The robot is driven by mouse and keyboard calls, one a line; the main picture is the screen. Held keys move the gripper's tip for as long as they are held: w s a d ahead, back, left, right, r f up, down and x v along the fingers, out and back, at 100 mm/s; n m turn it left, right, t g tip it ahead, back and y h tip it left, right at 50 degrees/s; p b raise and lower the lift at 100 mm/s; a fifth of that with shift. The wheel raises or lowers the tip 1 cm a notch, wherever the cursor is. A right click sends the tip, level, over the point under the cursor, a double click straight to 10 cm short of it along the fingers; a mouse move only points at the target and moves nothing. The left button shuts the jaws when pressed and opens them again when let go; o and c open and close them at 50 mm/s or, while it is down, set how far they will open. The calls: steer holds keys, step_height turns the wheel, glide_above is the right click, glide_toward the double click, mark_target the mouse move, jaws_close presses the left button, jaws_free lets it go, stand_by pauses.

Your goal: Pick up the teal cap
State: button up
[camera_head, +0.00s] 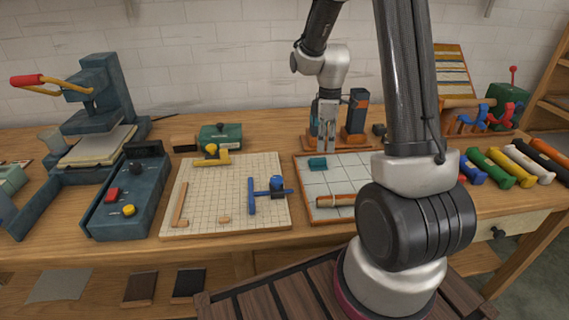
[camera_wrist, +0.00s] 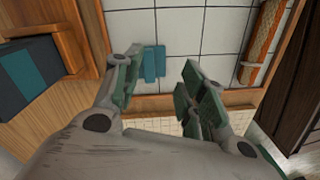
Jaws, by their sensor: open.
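The teal cap (camera_head: 318,163) lies near the upper left corner of the white tiled tray (camera_head: 345,173). In the wrist view the teal cap (camera_wrist: 153,64) shows as a small block between and beyond my two fingers, closer to the left one. My gripper (camera_head: 327,143) hangs above the tray's back edge, fingers pointing down. In the wrist view my gripper (camera_wrist: 160,72) is open and empty, its fingers on either side of the cap in the picture. The gap to the cap cannot be judged exactly.
An orange-brown roll (camera_head: 335,200) lies on the tray's front part. A wooden stand with dark and teal blocks (camera_head: 356,112) is close behind my gripper. A gridded board (camera_head: 215,215) is to the left. Several coloured skeins (camera_head: 487,168) lie to the right.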

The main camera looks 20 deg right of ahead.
mark_target(318, 159)
steer(key=shift+w+a+r+n, duration=0.15)
steer(key=shift+w+a+n, duration=0.4)
steer(key=shift+w+n, duration=0.25)
steer(key=shift+w+a+n, duration=0.15)
steer(key=shift+w+n, duration=0.15)
steer(key=shift+w, duration=0.05)
steer(key=shift+w+n+t, duration=0.15)
steer(key=shift+n+t, duration=0.15)
steer(key=shift+n, duration=0.3)
steer(key=f, duration=0.7)
steer(key=shift+s+f, duration=0.35)
steer(key=shift+s, duration=0.05)
steer(key=shift+c, duration=0.2)
steer(key=c, duration=0.8)
